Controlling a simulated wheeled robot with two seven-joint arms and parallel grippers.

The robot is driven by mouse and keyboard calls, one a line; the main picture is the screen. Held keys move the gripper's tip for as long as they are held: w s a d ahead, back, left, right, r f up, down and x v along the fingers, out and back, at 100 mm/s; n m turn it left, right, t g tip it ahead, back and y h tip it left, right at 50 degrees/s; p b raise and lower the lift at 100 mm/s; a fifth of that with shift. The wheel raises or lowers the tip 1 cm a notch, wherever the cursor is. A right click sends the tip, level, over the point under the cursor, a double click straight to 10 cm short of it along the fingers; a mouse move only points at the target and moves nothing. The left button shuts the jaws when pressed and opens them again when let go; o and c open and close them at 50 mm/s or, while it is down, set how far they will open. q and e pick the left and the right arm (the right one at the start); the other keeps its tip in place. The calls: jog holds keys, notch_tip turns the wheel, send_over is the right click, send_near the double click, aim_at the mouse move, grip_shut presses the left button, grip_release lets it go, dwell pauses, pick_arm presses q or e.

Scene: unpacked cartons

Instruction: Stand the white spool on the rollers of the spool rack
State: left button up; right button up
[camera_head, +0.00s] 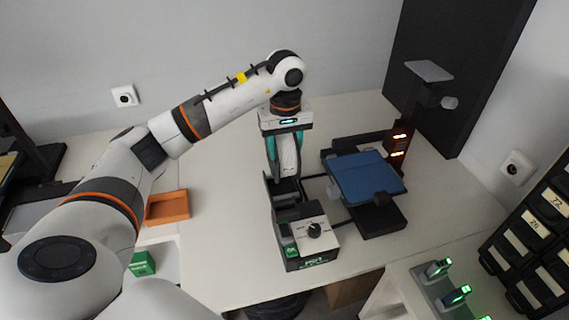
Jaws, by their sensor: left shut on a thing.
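My left gripper (285,146) points down, and its teal fingers are shut on the white spool (289,158). The spool is seen nearly edge-on and looks upright, partly covered by the fingers. Its lower edge is at the back of a dark rack-like frame (268,190), which appears to be the spool rack. The rollers cannot be made out, and I cannot tell whether the spool touches them. My right gripper is not in view.
A printer with a blue bed (365,177) stands close right of the rack. A box with a black knob (306,232) is at the rack's front. An orange tray (168,207) lies left. Drawers (535,235) stand at right. The white table (225,245) is bare left of the rack.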

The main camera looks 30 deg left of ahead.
aim_at(286, 164)
pick_arm(q)
notch_tip(286, 164, down, 4)
jog(key=shift+f+p, duration=0.1)
jog(key=shift+p, duration=0.55)
jog(key=shift+f, duration=0.4)
jog(key=shift+f+b, duration=0.25)
jog(key=shift+b, duration=0.05)
jog(key=o, duration=1.3)
jog(key=shift+o, duration=0.2)
jog(key=shift+r, duration=0.1)
